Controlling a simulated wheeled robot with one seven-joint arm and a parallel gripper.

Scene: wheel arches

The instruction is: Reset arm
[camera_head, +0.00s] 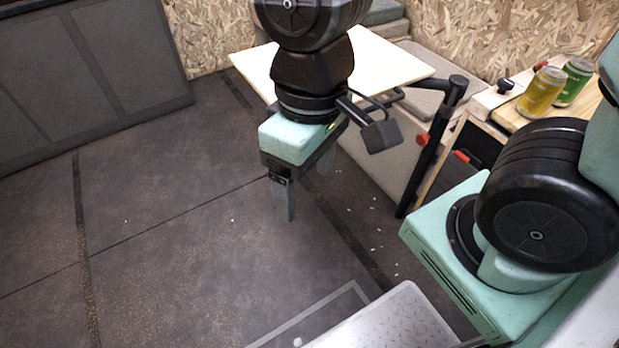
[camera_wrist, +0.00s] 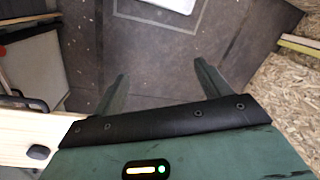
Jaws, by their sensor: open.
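My gripper (camera_head: 305,190) hangs over the dark floor in the head view, its fingers pointing down, in front of a light wooden tabletop. In the wrist view my gripper (camera_wrist: 160,80) shows two green fingers spread apart with nothing between them. The dark floor (camera_wrist: 160,50) lies beyond the fingertips. My arm comes down from the top of the head view, and its base part shows at the right.
The light wooden tabletop (camera_head: 395,68) stands behind my gripper on a black metal leg (camera_head: 435,145). A yellow can (camera_head: 541,93) and a green can (camera_head: 573,82) stand on a wooden counter at right. Grey cabinets (camera_head: 90,75) line the left. The left floor is clear.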

